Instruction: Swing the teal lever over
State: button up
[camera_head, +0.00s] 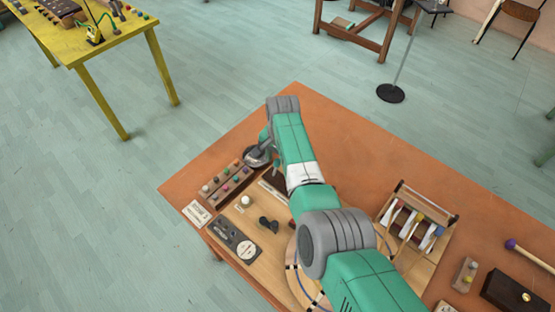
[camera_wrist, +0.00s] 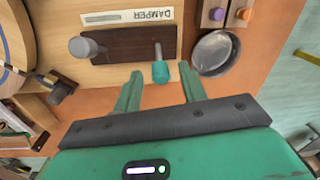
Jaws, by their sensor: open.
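The teal lever (camera_wrist: 160,70) shows in the wrist view as a thin metal rod with a teal tip. It stands on a dark brown base plate (camera_wrist: 125,45) beside a white label reading DAMPER. A grey round knob (camera_wrist: 87,47) is at the left end of the same plate. My gripper (camera_wrist: 160,84) is open, with one green finger on each side of the lever's tip. The tip lies about level with the fingertips, with a gap on both sides; I cannot tell its depth between them.
A round metal dish (camera_wrist: 216,53) sits close to the right finger. A row of coloured knobs (camera_head: 227,180) lies left of my arm. The orange table (camera_head: 340,130) is bare at the back.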

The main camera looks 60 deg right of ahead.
grip_shut()
jog(key=shift+w+a+r+h+p, duration=0.1)
jog(key=shift+a+r+h+p, duration=0.2)
jog(key=shift+p, duration=0.7)
jog(key=shift+w+a+r+g+h+p, duration=0.15)
jog(key=shift+a+g+h+p, duration=0.35)
jog(key=shift+p, duration=0.65)
jog(key=h, duration=0.1)
jog(key=a+h+p, duration=0.1)
jog(key=shift+w+a+f+h, duration=0.1)
jog(key=shift+w+f+h, duration=0.1)
jog(key=shift+f+h, duration=0.1)
jog(key=shift+w+a+f+g+h+b, duration=0.15)
jog(key=shift+a+g+h+b, duration=0.15)
jog(key=shift+h, duration=0.25)
jog(key=shift+w+a+f+g+h+b, duration=0.15)
jog(key=shift+a+h+b, duration=0.1)
jog(key=shift+a+h, duration=0.3)
jog(key=shift+a+f+g+h+b, duration=0.15)
jog(key=shift+a+h+b, duration=0.1)
jog(key=shift+h, duration=0.35)
grip_release()
